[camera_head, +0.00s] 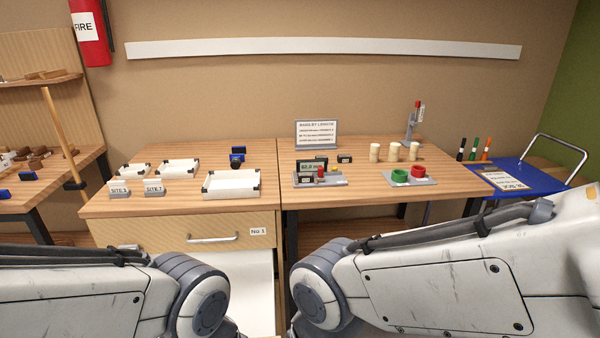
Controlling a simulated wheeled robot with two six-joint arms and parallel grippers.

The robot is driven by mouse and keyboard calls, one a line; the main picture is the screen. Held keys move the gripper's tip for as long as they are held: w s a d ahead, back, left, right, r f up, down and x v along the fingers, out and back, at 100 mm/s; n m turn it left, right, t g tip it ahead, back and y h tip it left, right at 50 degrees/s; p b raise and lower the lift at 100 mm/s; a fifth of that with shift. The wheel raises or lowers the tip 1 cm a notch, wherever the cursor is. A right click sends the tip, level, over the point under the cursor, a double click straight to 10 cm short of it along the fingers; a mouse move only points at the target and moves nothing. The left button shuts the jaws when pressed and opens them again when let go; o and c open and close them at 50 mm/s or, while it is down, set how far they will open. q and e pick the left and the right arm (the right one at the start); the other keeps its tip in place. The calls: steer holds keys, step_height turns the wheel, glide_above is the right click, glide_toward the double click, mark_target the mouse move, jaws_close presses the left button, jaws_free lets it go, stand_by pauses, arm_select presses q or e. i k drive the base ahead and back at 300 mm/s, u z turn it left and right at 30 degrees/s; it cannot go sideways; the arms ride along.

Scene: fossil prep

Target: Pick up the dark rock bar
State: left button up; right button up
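I cannot clearly pick out the dark rock bar. Small brown pieces (47,74) lie on the shelf at the far left, and brown and pale pieces (22,157) lie on the left bench below it. They are too small to tell which, if any, is the bar. Both my arms cross the bottom of the view, with their elbow joints near the middle. Neither gripper shows in the view.
The wooden table (330,205) ahead carries white trays (231,184), site cards (153,188), a display device (318,172), pale cylinders (393,152), and green and red round containers (418,172). A blue cart (522,180) stands right. The table's front strip is mostly clear.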

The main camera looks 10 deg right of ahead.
mark_target(302, 178)
steer(key=z, duration=0.25)
steer(key=i, duration=0.4)
steer(key=z, duration=0.75)
steer(key=i, duration=1.55)
steer(key=u, duration=0.9)
steer(key=i, duration=0.5)
steer(key=u, duration=0.4)
